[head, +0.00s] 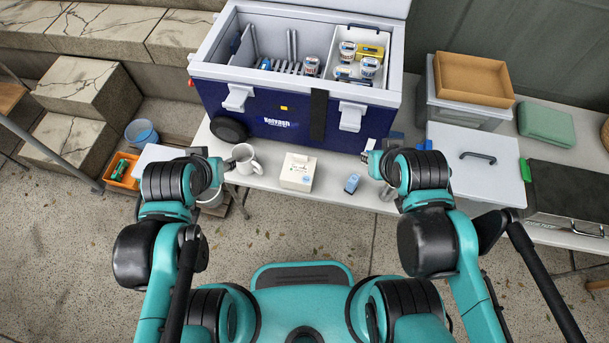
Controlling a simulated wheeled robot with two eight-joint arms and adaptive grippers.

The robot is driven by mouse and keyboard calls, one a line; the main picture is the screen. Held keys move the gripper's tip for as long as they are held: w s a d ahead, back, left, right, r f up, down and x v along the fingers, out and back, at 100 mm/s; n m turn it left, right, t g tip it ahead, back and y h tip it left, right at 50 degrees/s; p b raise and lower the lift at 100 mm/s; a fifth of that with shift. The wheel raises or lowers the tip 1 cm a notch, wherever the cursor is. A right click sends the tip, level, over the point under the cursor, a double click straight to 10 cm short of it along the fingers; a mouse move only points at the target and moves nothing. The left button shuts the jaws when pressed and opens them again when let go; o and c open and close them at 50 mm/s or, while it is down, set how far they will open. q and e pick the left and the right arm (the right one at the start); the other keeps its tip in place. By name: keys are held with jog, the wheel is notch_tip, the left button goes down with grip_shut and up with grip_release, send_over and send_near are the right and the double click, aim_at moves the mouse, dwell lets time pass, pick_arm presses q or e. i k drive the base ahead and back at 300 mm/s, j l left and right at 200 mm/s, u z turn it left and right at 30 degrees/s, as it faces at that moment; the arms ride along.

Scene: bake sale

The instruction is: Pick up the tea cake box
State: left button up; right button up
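A small cream-white box (298,172) with printing and a blue label stands at the front of the white table, below the blue cooler; it appears to be the tea cake box. My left gripper (217,160) is left of it, close to a white mug (246,160). My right gripper (370,157) is right of the box, near the table's front edge. Neither gripper touches the box. Both grippers are small and partly hidden by my wrists, so their opening is unclear.
An open blue cooler (290,110) with jars and packs stands behind the box. A small blue item (352,183) lies right of the box. A grey lidded case (473,165) and a brown tray (472,79) are at the right. The table around the box is mostly clear.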

aim_at(298, 170)
jog(key=l+u, duration=0.1)
jog(key=l, duration=0.9)
jog(key=k+l+u, duration=0.15)
jog(key=l, duration=0.85)
jog(key=i+l, duration=0.05)
